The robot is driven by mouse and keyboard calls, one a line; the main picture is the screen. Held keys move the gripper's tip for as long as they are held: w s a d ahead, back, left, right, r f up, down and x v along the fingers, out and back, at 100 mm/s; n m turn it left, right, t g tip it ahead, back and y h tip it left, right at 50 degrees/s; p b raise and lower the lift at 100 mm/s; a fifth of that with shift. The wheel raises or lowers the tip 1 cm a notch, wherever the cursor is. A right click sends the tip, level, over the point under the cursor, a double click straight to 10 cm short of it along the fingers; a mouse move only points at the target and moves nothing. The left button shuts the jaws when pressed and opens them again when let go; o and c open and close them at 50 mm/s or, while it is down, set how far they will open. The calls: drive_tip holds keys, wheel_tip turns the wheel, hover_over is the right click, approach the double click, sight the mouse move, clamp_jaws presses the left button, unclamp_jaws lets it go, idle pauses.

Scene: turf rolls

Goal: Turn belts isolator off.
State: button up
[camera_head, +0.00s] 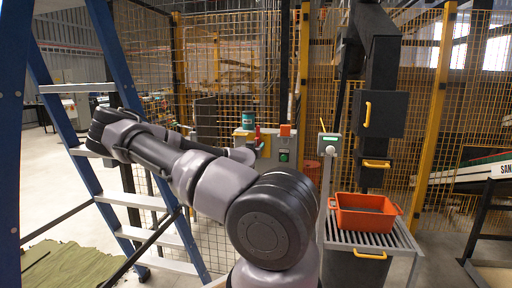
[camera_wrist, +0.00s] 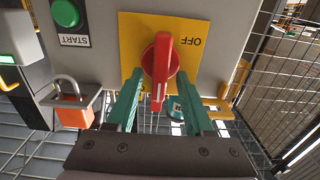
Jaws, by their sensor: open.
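In the wrist view, the belts isolator has a red rotary handle (camera_wrist: 160,62) on a yellow plate (camera_wrist: 130,28). The word OFF appears upside down to the upper right of the handle. The handle stands nearly upright in the picture, its white-marked end pointing down, away from OFF. A label beside that end is mostly hidden. My gripper (camera_wrist: 160,74) is open, with one teal finger on each side of the handle; I cannot tell whether they touch it. In the head view, the yellow plate (camera_head: 243,133) shows on a grey box; my arm partly hides it.
A green START button (camera_wrist: 66,14) and an orange padlock (camera_wrist: 74,109) are left of the isolator in the wrist view. In the head view, an orange bin (camera_head: 364,212) sits on a slatted stand at right. A blue ladder (camera_head: 118,58) stands at left.

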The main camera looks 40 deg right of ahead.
clamp_jaws()
drive_tip(key=shift+n, duration=0.4)
drive_tip(key=n, duration=0.5)
drive_tip(key=f+n, duration=0.1)
drive_tip(key=n, duration=0.5)
drive_tip(key=w+n, duration=0.1)
drive_tip(key=n, duration=0.5)
drive_tip(key=shift+a+f, duration=0.2)
drive_tip(key=shift+a, duration=0.2)
drive_tip(key=shift+s+n, duration=0.1)
drive_tip(key=shift+n, duration=0.2)
unclamp_jaws()
